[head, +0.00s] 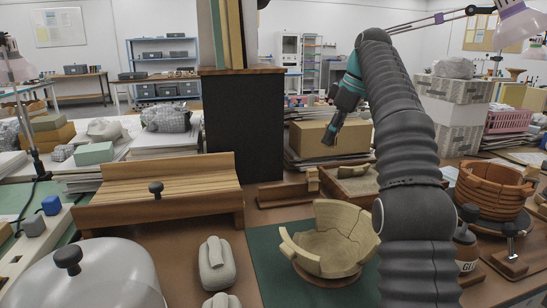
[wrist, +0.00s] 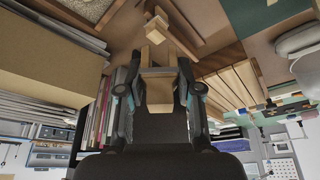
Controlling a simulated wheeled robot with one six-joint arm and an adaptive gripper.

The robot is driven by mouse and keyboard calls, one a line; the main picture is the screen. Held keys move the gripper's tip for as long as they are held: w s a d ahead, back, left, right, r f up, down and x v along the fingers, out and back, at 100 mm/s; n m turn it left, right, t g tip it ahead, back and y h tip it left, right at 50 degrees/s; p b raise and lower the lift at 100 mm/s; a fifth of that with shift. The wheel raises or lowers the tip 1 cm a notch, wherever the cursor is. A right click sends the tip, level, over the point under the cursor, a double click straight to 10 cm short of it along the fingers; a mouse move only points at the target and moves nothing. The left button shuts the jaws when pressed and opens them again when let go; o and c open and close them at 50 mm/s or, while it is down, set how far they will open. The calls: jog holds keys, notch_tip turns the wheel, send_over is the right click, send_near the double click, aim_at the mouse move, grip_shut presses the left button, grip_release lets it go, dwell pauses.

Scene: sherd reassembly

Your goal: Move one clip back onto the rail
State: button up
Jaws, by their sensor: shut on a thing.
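My gripper (wrist: 158,82) is shut on a pale wooden clip (wrist: 158,92), which shows between the two fingers in the wrist view. In the head view my gripper (head: 331,134) points down in front of a cardboard box, above the back of the bench; the clip in it is hard to make out there. The low wooden rail (head: 283,196) lies on the brown bench top, below and to the left of the gripper. Another wooden clip (head: 312,179) stands at the rail's right end; it also shows in the wrist view (wrist: 157,28). The held clip is apart from the rail.
A pale broken bowl (head: 330,240) stands on a green mat (head: 264,262) in front of the rail. A slatted wooden rack (head: 160,190) is to the left, a shallow tray (head: 357,184) to the right. A dark block (head: 243,125) rises behind the rail.

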jog(key=a+f+n+g, duration=0.1)
jog(key=a+f+n, duration=0.1)
jog(key=a, duration=0.3)
jog(key=a+f+n+g, duration=0.1)
jog(key=a+f+n, duration=0.1)
jog(key=a, duration=0.3)
jog(key=a+f+n+g, duration=0.1)
jog(key=a+f+n, duration=0.1)
jog(key=a+n, duration=0.2)
jog(key=shift+s+a+f+y, duration=0.1)
jog(key=shift+s+a+y, duration=0.1)
jog(key=shift+a, duration=0.3)
jog(key=shift+s+a+y, duration=0.1)
jog(key=shift+s+a, duration=0.1)
jog(key=shift+a, duration=0.25)
jog(key=shift+f, duration=1)
jog(key=shift+f+b, duration=0.75)
jog(key=shift+f, duration=0.4)
jog(key=shift+f+p, duration=0.15)
jog(key=shift+p, duration=0.5)
jog(key=shift+f+b, duration=0.55)
jog(key=shift+f, duration=0.9)
jog(key=o, duration=0.8)
jog(key=shift+r, duration=0.1)
